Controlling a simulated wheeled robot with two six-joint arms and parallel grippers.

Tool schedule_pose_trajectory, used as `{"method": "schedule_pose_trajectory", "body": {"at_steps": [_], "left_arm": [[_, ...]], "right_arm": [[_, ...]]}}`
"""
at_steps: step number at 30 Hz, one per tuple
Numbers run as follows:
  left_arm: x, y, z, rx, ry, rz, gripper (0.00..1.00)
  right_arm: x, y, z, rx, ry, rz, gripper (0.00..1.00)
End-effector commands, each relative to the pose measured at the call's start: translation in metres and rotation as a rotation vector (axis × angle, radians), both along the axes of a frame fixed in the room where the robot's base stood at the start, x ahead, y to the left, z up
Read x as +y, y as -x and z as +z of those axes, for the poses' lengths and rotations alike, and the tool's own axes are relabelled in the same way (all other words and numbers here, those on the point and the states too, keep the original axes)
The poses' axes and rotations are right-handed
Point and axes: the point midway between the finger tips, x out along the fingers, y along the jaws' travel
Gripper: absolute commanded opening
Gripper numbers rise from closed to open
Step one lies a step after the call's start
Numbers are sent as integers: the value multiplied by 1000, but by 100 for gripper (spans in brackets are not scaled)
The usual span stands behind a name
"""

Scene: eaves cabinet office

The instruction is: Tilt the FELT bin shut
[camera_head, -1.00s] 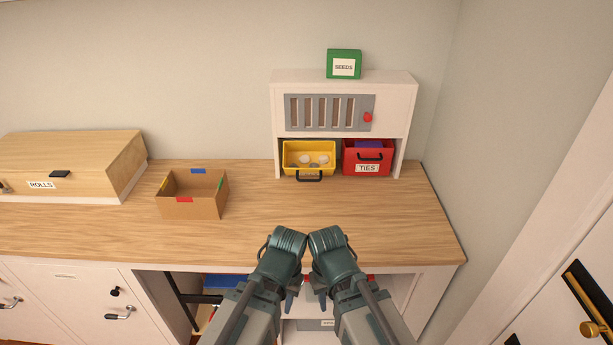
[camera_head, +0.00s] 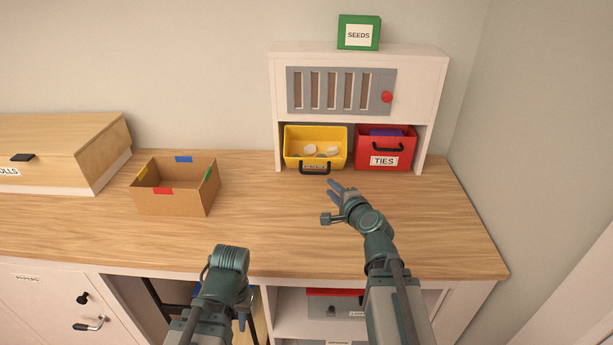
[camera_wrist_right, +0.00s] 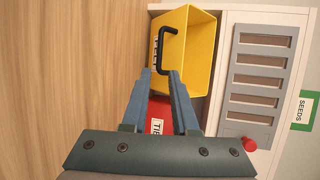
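The yellow bin (camera_head: 297,157) stands tilted forward and open in the left bay of the white cabinet, with pale pieces inside. Its front label is partly covered by its black handle (camera_head: 314,168) and looks like FELT. My right gripper (camera_head: 332,201) is open and empty, in front of and below that handle. In the right wrist view the handle (camera_wrist_right: 165,50) lies just ahead of the open fingers (camera_wrist_right: 160,74), and no contact shows. My left gripper (camera_head: 241,320) hangs low at the desk's front edge; its fingers are mostly hidden.
The white cabinet (camera_head: 436,95) has a grey slotted panel with a red knob, and a green SEEDS box on top. A cardboard box (camera_head: 170,203) stands left on the wooden desk. The desk middle is clear.

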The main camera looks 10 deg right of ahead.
Motion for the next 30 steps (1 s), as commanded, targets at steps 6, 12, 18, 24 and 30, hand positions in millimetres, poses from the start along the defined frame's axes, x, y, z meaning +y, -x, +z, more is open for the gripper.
{"method": "schedule_pose_trajectory", "body": {"at_steps": [6, 12, 18, 24, 30], "left_arm": [[0, 0, -7, 0, 0, 0, 26], [0, 0, -18, 0, 0, 0, 26], [0, 0, -26, 0, 0, 0, 26], [0, 0, -31, 0, 0, 0, 26], [0, 0, -33, 0, 0, 0, 26]], "right_arm": [[3, -26, -7, 0, 3, 4, 27], [9, -67, -18, 1, 5, 6, 27], [14, -102, -27, 2, 5, 7, 27], [17, -124, -32, 2, 5, 6, 27], [18, -132, -33, 1, 5, 5, 27]]}}
